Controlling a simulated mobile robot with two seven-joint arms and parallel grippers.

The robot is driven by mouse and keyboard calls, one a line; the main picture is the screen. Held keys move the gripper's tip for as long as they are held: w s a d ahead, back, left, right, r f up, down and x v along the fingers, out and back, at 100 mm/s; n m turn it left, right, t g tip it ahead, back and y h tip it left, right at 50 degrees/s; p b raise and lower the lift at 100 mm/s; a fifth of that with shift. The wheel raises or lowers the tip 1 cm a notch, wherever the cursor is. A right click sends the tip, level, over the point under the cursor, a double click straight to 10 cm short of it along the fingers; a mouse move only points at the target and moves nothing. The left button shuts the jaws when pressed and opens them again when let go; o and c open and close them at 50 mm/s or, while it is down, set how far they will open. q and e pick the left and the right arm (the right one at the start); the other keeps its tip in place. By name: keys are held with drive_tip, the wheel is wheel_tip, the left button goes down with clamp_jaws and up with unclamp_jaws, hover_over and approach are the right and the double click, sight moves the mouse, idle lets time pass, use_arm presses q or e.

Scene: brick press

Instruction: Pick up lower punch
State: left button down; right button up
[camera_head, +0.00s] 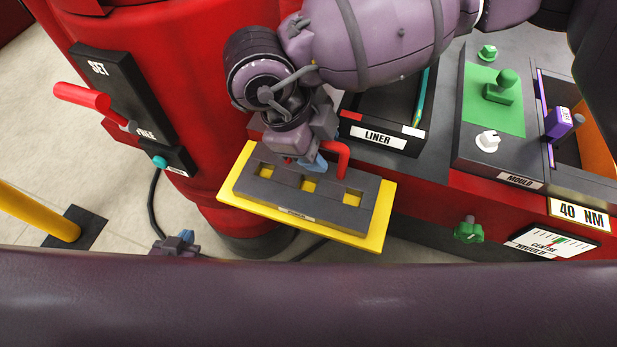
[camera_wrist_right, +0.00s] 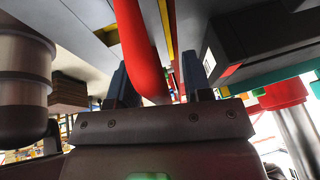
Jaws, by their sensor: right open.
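A grey block with square openings (camera_head: 345,213) lies on a yellow plate (camera_head: 372,240); the small label on its front is hard to read. A red bent handle (camera_head: 343,160) rises at its back; I take it for part of the lower punch, whose body I cannot make out. My right gripper (camera_head: 312,163) is at the handle, just above the block. In the right wrist view, a red bar (camera_wrist_right: 138,45) runs between the open fingers of my right gripper (camera_wrist_right: 156,88); contact is unclear. My left gripper (camera_head: 178,241) shows only partly at the lower left, low and apart from the plate.
A red cylinder with a red lever (camera_head: 82,97) stands left of the plate. A bay marked LINER (camera_head: 378,137) and a panel marked MOULD (camera_head: 520,181) with green knobs lie to the right. A yellow post (camera_head: 38,213) stands on the floor. My dark arm covers the bottom.

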drive_tip(key=shift+f, duration=0.1)
clamp_jaws()
idle(1.4)
